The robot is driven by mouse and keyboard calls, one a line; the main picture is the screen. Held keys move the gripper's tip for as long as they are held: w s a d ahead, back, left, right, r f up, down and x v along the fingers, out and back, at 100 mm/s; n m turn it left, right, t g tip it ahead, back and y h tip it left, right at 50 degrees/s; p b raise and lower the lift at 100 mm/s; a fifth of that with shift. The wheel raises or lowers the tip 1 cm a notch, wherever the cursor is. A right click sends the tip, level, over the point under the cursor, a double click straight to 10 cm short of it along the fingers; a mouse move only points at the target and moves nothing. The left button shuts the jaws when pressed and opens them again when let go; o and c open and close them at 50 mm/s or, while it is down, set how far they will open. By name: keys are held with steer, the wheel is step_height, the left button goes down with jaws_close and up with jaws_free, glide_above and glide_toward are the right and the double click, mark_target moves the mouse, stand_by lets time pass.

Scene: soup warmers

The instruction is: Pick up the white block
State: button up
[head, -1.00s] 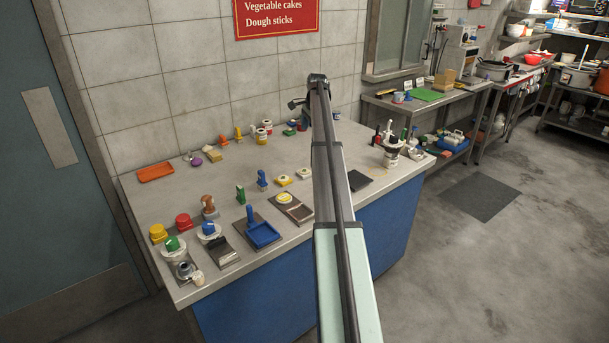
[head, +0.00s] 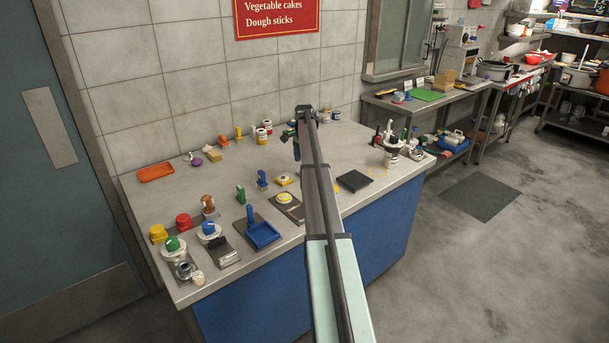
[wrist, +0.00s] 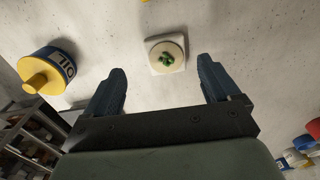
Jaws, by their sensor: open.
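The white block (wrist: 154,64) is a pale, rounded square with a round top and a small green mark. It lies on the counter in the wrist view, just beyond and between my fingertips. My gripper (wrist: 161,78) is open, with one dark blue finger on each side and nothing between them. In the head view my gripper (head: 296,150) hangs above the middle of the counter, and my arm hides the block there.
A yellow and dark blue container marked OIL (wrist: 65,65) lies left of the block in the wrist view. Bare counter surrounds the block.

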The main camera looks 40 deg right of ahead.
steer(key=shift+w+a+f, duration=0.15)
steer(key=shift+w+f, duration=0.05)
steer(key=shift+f, duration=1.1)
steer(key=shift+w+a+f, duration=0.1)
steer(key=shift+w+f, duration=0.05)
steer(key=shift+f, duration=1.1)
steer(key=c, duration=1.2)
steer(key=shift+o, duration=0.2)
steer(key=shift+r, duration=0.1)
